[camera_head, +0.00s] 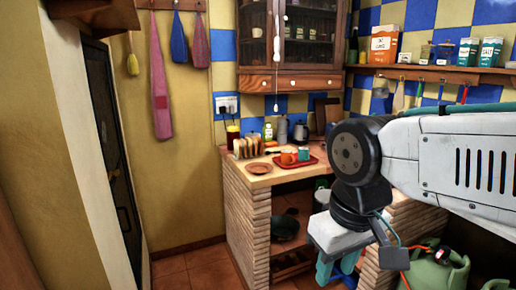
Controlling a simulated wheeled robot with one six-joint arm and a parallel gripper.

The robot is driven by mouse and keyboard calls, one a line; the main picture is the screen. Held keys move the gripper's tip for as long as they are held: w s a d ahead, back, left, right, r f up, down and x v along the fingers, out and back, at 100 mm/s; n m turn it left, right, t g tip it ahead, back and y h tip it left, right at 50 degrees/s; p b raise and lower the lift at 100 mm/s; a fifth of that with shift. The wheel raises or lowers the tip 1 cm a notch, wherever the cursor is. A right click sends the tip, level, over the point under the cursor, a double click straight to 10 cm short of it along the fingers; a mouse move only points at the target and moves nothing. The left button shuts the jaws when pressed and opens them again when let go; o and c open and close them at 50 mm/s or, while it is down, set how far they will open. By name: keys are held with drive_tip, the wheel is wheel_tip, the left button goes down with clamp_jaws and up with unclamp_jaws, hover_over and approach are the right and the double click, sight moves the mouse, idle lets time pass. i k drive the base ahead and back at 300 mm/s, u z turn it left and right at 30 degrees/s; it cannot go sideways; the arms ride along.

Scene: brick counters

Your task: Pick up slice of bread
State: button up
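Several slices of bread (248,146) stand upright side by side on the counter (262,180), near its back left corner. They are small in view, and I cannot tell whether a rack holds them. My gripper (337,270) hangs below my arm at the right, in front of the counter and well apart from the bread. Its two teal fingers point down with a gap between them, and I see nothing held.
A brown plate (258,168) lies in front of the bread. A red tray (309,164) with small items is to its right. A kettle (300,132) and bottles stand behind. A wooden cabinet (290,83) hangs above. Green gas cylinders (436,275) stand lower right.

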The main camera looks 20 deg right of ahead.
sight(260, 140)
drive_tip(key=z, duration=1)
drive_tip(key=i, duration=0.4)
drive_tip(key=u, duration=0.55)
drive_tip(key=i, duration=2.3)
drive_tip(key=u, duration=0.05)
